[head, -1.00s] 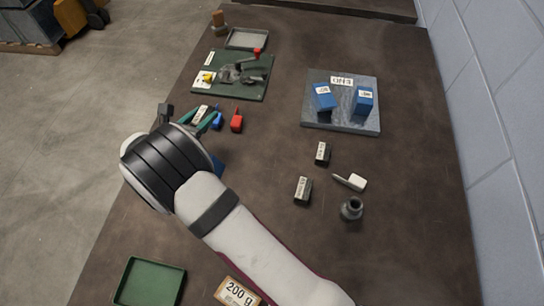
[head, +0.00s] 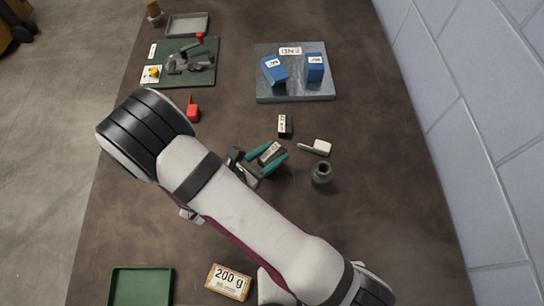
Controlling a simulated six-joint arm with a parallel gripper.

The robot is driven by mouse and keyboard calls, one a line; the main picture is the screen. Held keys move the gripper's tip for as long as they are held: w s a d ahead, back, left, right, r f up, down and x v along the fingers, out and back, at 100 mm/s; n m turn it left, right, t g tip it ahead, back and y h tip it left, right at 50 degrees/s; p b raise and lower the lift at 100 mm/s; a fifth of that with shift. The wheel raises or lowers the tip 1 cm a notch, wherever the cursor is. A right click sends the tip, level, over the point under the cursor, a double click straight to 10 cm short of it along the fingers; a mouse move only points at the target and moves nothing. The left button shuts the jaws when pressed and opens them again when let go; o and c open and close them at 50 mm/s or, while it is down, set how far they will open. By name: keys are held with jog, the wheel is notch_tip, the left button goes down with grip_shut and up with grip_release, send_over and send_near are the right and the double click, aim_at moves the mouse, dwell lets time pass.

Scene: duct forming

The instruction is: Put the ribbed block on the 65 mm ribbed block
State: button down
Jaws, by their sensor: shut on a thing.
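My gripper (head: 270,162), with teal fingers, is shut on a dark block (head: 270,153) with a white label, right of the table's middle. I take it for the ribbed block; its ribs are too small to make out. The fingers cover its sides. It is over the spot where a similar labelled dark block stood, and I cannot tell whether that block is under it or touching. Another small dark block (head: 285,125) with a white label stands just beyond, apart from the fingers. The label sizes are not readable.
A dark round-necked bottle (head: 321,172) and a white-headed tool (head: 316,147) lie close right of my gripper. A metal plate (head: 290,94) bears two blue blocks. A green fixture board (head: 205,78), a red item (head: 193,110), a green tray (head: 118,290) and a 200 g box (head: 230,282) stand around.

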jog(key=shift+f, duration=1)
jog(key=shift+c, duration=2)
grip_release()
jog(key=shift+f, duration=0.1)
